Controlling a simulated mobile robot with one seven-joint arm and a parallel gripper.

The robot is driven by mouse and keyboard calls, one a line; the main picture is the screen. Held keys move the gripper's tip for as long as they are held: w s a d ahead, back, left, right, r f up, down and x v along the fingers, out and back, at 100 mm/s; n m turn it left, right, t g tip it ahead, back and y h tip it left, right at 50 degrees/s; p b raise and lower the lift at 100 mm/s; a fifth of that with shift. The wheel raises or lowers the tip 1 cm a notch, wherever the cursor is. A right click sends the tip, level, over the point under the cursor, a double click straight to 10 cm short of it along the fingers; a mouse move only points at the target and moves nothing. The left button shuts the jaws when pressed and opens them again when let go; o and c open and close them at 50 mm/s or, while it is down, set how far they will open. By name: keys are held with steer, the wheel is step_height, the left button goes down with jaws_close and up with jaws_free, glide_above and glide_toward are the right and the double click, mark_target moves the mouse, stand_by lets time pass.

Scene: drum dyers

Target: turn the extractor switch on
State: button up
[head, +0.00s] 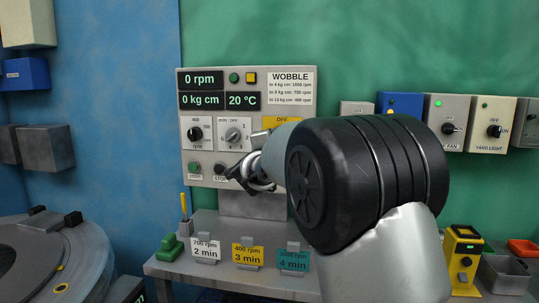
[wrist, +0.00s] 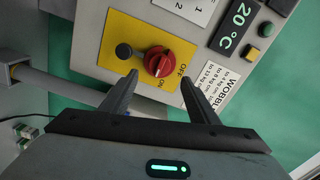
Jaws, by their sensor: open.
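A red rotary knob (wrist: 157,62) sits on a yellow plate (wrist: 112,38) marked OFF and ON on the grey control panel (head: 213,153). No extractor label is readable on it. My gripper (wrist: 160,77) is open, with one fingertip on each side of the red knob in the wrist view and nothing held; contact cannot be told. In the head view my gripper (head: 243,174) is at the panel's lower right, and my arm hides most of the yellow plate (head: 283,121). A wall switch whose label ends in FAN (head: 448,128) is at the right, partly readable.
A round black post (wrist: 124,50) stands beside the red knob. The YARD LIGHT switch (head: 493,131) is right of the fan switch. Below the panel, a shelf (head: 225,277) bears several time cards and a green block (head: 169,248). A large drum (head: 50,262) is at lower left.

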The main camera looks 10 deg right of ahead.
steer(key=v, duration=0.9)
steer(key=shift+s, duration=0.2)
steer(key=shift+r, duration=0.1)
steer(key=s+a+f+n+g+y, duration=0.1)
steer(key=s+f+n+g+y, duration=0.1)
steer(key=s+n+y, duration=0.35)
steer(key=s+a+f+n+g+y, duration=0.2)
steer(key=s+n+y, duration=0.1)
steer(key=s+n, duration=0.55)
steer(key=s+d+f+n+g+h, duration=0.1)
steer(key=s+d+f+n+g, duration=0.2)
steer(key=s, duration=0.5)
steer(key=s+d+f+g+h, duration=0.1)
steer(key=s+d+f+g, duration=0.1)
steer(key=s+f, duration=0.45)
steer(key=s+d+f+n+g+h, duration=0.1)
steer(key=s+d+f+n+g, duration=0.15)
steer(key=s, duration=0.65)
step_height(320, 180, up, 21)
steer(key=s+p, duration=0.1)
steer(key=p, duration=2.1)
steer(key=shift+s+d+m, duration=0.25)
steer(key=shift+d+m, duration=0.1)
